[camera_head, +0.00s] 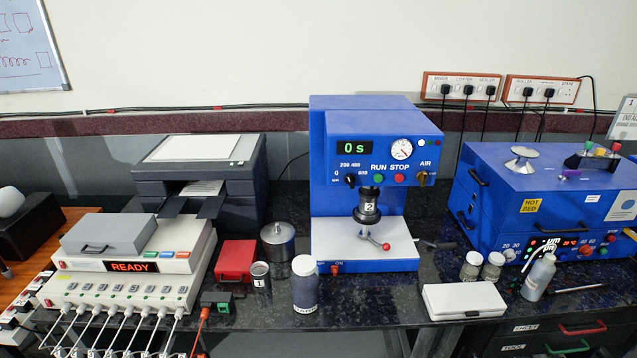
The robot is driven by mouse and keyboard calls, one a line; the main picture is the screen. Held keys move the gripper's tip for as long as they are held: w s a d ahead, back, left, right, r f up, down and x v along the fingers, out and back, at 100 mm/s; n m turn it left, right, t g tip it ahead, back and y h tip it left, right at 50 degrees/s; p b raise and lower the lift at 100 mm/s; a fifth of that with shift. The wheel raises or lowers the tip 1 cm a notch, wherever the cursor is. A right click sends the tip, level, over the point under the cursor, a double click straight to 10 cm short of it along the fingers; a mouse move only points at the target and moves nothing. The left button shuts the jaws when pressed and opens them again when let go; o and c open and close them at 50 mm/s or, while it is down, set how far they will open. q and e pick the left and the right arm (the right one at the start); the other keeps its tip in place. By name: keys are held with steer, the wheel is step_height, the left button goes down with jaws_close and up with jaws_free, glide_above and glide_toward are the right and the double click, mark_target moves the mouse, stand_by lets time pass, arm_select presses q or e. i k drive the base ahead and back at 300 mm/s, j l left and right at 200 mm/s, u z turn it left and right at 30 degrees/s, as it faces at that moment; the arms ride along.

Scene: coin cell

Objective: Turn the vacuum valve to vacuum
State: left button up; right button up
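No part is legibly marked as a vacuum valve. The blue press machine (335,190) in the middle has a small knob with a brass-coloured handle (421,178) at the right of its front panel, under the label "AIR". Which way its handle points is too small to tell. The panel also bears a round gauge (400,149) and a display reading "0 s". On the blue hot-bed box (520,205) at the right, a small purple-handled fitting (570,176) lies on the lid. Neither gripper is in view.
A wash bottle (538,278) and two jars stand by the hot-bed box.

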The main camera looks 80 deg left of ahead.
mark_target(421, 177)
steer(key=u, duration=2.35)
